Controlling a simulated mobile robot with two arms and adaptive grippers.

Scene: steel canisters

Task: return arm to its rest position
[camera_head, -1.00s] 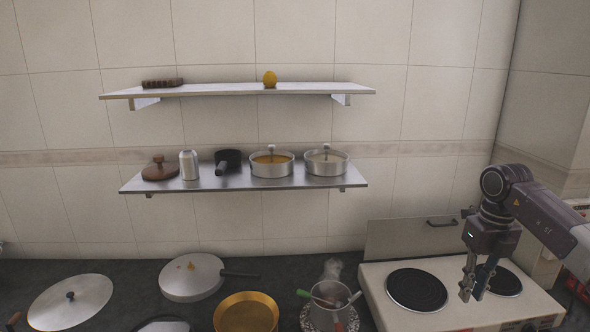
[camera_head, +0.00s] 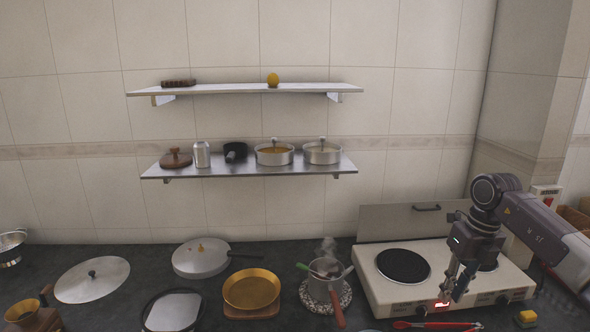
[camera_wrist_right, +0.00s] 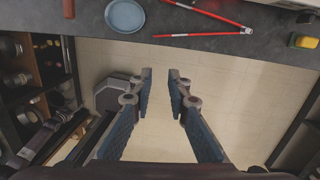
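My right arm comes in from the right edge of the head view. Its gripper (camera_head: 454,288) points down over the front right part of the white two-plate stove (camera_head: 440,262). In the right wrist view the two fingers (camera_wrist_right: 160,74) stand apart with a narrow gap and nothing between them. Below that gap is pale tiled floor, just off the counter edge. A steel canister (camera_head: 202,154) stands upright on the lower shelf (camera_head: 250,168), far from the gripper. My left gripper is not in view.
On the dark counter (camera_head: 225,300) are a steaming pot (camera_head: 326,283) with utensils, a golden pan (camera_head: 251,290), lids and red tongs (camera_head: 438,325). A yellow-topped block (camera_head: 527,317) is at the right.

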